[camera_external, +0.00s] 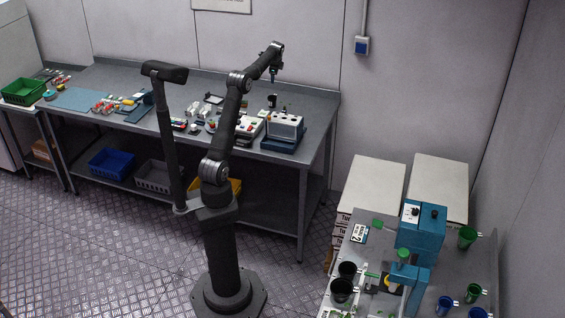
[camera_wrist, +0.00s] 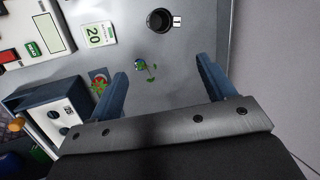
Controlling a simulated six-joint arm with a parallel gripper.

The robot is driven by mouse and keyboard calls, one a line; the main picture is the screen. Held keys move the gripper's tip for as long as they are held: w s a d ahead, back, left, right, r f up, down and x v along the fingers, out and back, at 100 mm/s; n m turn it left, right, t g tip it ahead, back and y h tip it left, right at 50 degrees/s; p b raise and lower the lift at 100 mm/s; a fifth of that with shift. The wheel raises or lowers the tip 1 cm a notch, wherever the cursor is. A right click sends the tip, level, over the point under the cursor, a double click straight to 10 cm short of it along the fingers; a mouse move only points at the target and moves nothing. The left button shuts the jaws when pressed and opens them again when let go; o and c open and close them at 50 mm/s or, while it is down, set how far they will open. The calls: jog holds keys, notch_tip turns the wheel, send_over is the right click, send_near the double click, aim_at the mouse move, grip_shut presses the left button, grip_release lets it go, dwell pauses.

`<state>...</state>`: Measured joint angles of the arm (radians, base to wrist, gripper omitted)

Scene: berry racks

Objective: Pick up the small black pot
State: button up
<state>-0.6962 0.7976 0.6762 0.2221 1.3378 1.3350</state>
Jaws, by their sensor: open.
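The small black pot (camera_wrist: 158,21) stands on the grey metal bench near the top of the wrist view, with a small white tag at its right side. In the external view a small dark object, probably this pot (camera_external: 272,101), is on the bench beneath my gripper (camera_external: 274,77). In the wrist view my gripper (camera_wrist: 161,74) has its two blue fingers spread wide with nothing between them. The pot lies beyond the fingertips, apart from them.
A grey-white box device (camera_external: 285,125) stands close by. A card marked 20 (camera_wrist: 100,34) lies left of the pot. Larger dark pots (camera_external: 341,290) stand on the right bench.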

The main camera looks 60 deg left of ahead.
notch_tip(320, 180, down, 7)
jog(key=s+a+n+t, duration=0.1)
jog(key=a+n, duration=0.2)
jog(key=n, duration=1.5)
send_near(272, 101)
jog(key=shift+t+h, duration=0.3)
jog(key=shift+h, duration=0.1)
jog(key=x, duration=0.2)
jog(key=a+x, duration=0.1)
jog(key=x, duration=0.4)
jog(key=shift+w+a, duration=0.25)
jog(key=shift+a, duration=0.15)
jog(key=shift+a+x, duration=0.25)
jog(key=shift+x, duration=1.05)
jog(key=shift+a+x, duration=0.3)
jog(key=shift+x, duration=1)
jog(key=shift+r, duration=0.25)
jog(key=c, duration=1)
jog(key=shift+c, duration=0.2)
